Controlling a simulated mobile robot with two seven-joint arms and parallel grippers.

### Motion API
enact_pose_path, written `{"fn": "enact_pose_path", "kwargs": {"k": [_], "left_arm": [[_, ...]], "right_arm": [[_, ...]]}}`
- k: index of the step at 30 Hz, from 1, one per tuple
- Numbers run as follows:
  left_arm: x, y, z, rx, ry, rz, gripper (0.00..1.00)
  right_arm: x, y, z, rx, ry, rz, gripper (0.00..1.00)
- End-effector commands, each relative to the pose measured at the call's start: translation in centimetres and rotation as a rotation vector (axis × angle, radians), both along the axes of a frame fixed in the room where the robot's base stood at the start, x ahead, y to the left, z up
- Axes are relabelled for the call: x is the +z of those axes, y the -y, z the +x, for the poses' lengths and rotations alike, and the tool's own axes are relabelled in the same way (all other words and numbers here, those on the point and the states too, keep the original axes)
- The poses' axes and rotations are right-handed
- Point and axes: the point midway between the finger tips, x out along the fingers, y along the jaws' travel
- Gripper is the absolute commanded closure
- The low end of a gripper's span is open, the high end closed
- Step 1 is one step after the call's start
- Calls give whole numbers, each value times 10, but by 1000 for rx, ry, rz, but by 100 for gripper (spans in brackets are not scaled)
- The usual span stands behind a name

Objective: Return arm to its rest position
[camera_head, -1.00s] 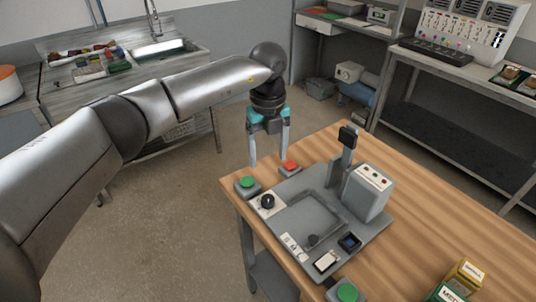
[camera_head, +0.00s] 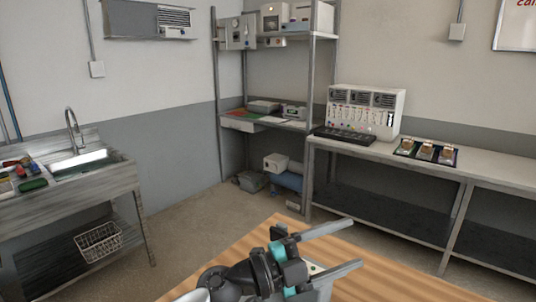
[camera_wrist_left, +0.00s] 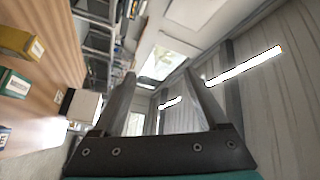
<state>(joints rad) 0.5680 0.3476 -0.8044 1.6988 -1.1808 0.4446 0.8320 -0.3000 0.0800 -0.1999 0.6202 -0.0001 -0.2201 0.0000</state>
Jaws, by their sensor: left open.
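My left gripper (camera_head: 352,243) is at the bottom middle of the head view, above the wooden table. Its two grey fingers point to the right and are spread apart with nothing between them. In the left wrist view the same gripper (camera_wrist_left: 160,80) shows open and empty, with the ceiling and wall behind its fingers. The dark wrist joint and teal parts hide most of the station on the table; only a small light panel shows behind the fingers. My right gripper is not in view.
The wooden table (camera_head: 250,250) lies below the arm. In the wrist view a yellow box (camera_wrist_left: 20,42) and a green box (camera_wrist_left: 14,84) stand on it at the left. A sink (camera_head: 85,165) is at the left, a shelf rack and a long bench (camera_head: 440,165) behind. The air around the gripper looks clear.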

Motion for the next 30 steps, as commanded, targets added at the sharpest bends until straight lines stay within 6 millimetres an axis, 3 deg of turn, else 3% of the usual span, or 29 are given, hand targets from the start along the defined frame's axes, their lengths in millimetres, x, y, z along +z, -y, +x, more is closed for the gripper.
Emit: {"fn": "enact_pose_path", "kwargs": {"k": [4,8,11,16,20,24,30], "left_arm": [[24,-35,18,247,-107,-261,24],[20,-84,35,496,-243,-418,24],[-2,-127,42,693,-376,-491,24],[-65,-195,30,1011,-652,-518,24],[-125,-237,-5,1218,-896,-459,24],[-183,-266,-64,1380,-1168,-335,24],[-229,-282,-144,1475,-1462,-141,24]], "right_arm": [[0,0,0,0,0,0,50],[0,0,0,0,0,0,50],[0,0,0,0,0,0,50],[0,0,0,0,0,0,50],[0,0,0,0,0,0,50],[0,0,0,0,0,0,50],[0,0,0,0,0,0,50]]}}
